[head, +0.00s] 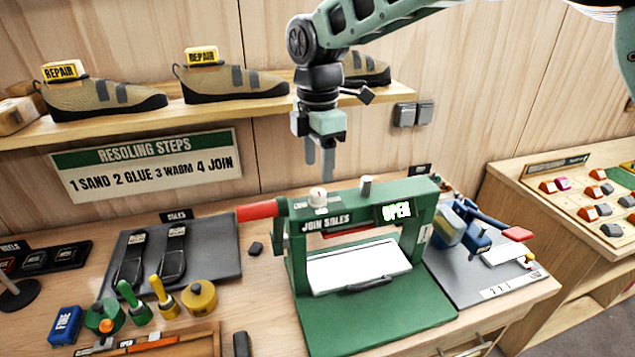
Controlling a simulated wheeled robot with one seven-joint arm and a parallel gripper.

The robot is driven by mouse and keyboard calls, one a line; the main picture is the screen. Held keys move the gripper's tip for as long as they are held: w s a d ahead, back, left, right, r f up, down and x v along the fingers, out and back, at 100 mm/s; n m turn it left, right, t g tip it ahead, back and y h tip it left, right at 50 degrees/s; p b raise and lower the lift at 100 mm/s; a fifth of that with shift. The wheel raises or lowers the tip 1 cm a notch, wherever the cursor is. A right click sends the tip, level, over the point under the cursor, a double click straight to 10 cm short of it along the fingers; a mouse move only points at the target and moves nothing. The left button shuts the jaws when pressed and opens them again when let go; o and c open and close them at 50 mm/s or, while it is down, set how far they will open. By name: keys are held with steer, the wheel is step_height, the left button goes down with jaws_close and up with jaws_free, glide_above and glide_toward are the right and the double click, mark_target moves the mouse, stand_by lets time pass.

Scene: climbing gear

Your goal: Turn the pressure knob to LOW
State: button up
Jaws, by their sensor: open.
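The green sole press (375,310) stands on the bench, with "JOIN SOLES" on its front and a lit display (396,210) that reads OPEN. A small pale round knob (318,197) with a red mark sits on top of the press at the left. The lettering beside it is too small to read, so I cannot tell its setting. My gripper (319,170) points down above the knob, apart from it, with its fingers open and nothing seen between them. A red handle (258,210) sticks out from the press's left end.
A grey post (366,187) rises from the press top, right of the knob. Left of the press are a dark mat (215,250) with soles, and several tools. A blue tool (465,235) stands at the right. A shelf (230,108) with shoes runs along the wall behind.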

mark_target(318, 192)
step_height(318, 192, down, 6)
steer(key=shift+f+p, duration=0.25)
steer(key=shift+p, duration=0.5)
steer(key=c, duration=1)
steer(key=shift+o, duration=0.2)
